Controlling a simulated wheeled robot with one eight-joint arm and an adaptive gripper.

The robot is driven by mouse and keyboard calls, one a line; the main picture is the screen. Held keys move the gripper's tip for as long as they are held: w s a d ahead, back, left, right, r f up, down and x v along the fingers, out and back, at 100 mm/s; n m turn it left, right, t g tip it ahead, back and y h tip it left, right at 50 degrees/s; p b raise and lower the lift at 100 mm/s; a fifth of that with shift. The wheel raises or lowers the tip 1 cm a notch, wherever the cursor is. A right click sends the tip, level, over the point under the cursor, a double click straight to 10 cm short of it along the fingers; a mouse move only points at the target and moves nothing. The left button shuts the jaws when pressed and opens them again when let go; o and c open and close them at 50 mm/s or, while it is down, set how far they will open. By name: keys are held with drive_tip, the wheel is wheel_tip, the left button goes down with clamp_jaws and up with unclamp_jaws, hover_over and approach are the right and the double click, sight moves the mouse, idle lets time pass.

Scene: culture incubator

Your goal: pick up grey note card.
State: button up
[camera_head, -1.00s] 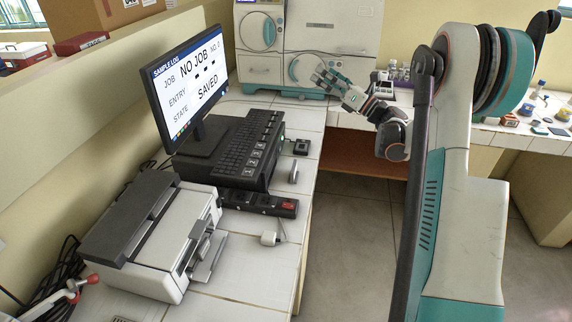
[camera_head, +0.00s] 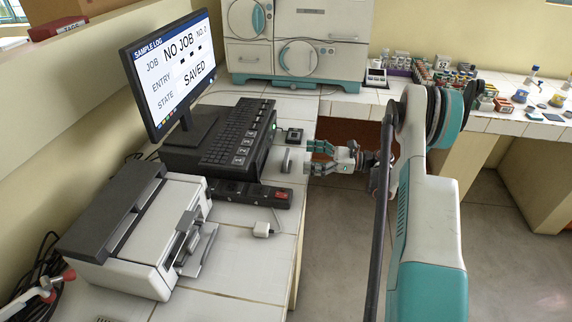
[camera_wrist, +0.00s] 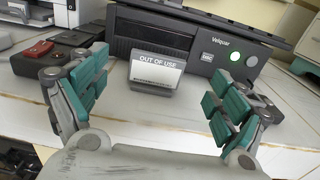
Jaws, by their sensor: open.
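The grey note card (camera_wrist: 157,73), with a white face reading "OUT OF USE", stands upright on the white tiled bench in the wrist view. It is in front of the black Velquar unit (camera_wrist: 183,45). In the head view the card (camera_head: 287,160) shows as a small grey piece near the bench's right edge. My gripper (camera_head: 311,157) is just to the right of it there. In the wrist view my gripper (camera_wrist: 155,88) is open, with its teal fingers on either side of the card's line and nothing between them. The card appears ahead of the fingers, not touched.
A black power strip with a red switch (camera_head: 282,195) lies nearer on the bench. A small black box (camera_head: 294,135) sits beyond the card. The keyboard (camera_head: 237,137) and monitor (camera_head: 172,65) are behind it to the left. The printer (camera_head: 140,228) is nearer.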

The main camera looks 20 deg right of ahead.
sight(286, 154)
drive_tip(key=x, duration=0.2)
drive_tip(key=shift+w+a, duration=0.15)
drive_tip(key=shift+a, duration=0.1)
drive_tip(key=b+x, duration=0.2)
drive_tip(key=x, duration=0.2)
drive_tip(key=shift+a+f, duration=0.2)
drive_tip(key=shift+a, duration=0.1)
drive_tip(key=shift+w+a+r, duration=0.1)
drive_tip(key=shift+w+a, duration=0.2)
drive_tip(key=shift+a, duration=0.05)
drive_tip(key=c, duration=1)
